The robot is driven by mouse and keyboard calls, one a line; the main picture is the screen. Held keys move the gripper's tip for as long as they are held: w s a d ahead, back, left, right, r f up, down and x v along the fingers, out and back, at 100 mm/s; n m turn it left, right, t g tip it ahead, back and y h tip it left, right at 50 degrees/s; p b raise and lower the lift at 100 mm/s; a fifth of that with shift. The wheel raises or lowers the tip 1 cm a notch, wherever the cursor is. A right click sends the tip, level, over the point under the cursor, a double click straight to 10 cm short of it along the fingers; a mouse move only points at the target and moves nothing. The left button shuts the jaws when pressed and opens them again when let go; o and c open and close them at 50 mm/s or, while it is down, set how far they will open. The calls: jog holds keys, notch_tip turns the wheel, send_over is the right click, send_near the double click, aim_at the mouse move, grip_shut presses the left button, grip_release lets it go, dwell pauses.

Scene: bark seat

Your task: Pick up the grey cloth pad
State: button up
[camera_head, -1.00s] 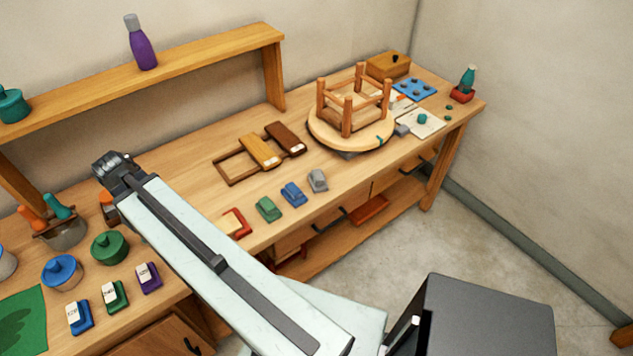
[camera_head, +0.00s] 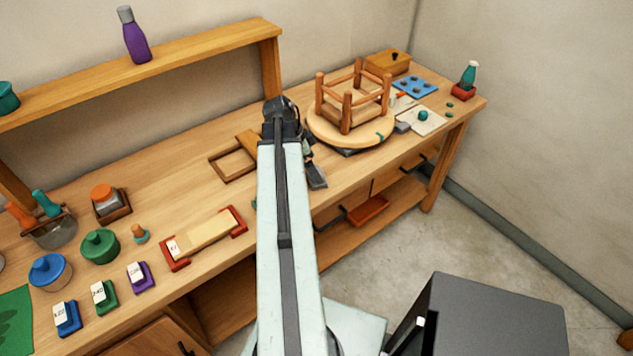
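A small grey pad (camera_head: 402,127), which looks like the cloth pad, lies on the bench just right of the round wooden seat and at the left edge of a pale sheet (camera_head: 427,122). Nothing touches it from above. My gripper (camera_head: 315,174) hangs down behind the end of my arm, over the middle of the bench, left of the pad and in front of the seat. Only dark parts of it show, so its opening is hidden. It overlaps the spot where a grey block stood in the earlier view, and I cannot tell whether it touches that block.
The round seat (camera_head: 325,127) with upturned legs stands close left of the pad. A blue holed plate (camera_head: 414,87) and a teal bottle (camera_head: 469,76) are behind and right. A red-ended holder (camera_head: 206,237) lies at the front. A shelf (camera_head: 150,72) runs along the back.

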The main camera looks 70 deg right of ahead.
jog(key=shift+f, duration=0.15)
jog(key=b+x, duration=0.5)
jog(key=shift+w+a+f, duration=0.1)
jog(key=shift+w+f, duration=0.15)
jog(key=shift+f, duration=0.05)
jog(key=shift+r, duration=0.15)
jog(key=c, duration=1.6)
notch_tip(320, 180, up, 10)
jog(key=p, duration=1)
jog(key=shift+r+p, duration=0.2)
jog(key=shift+p, duration=0.15)
jog(key=shift+f, duration=0.1)
jog(key=shift+f, duration=0.1)
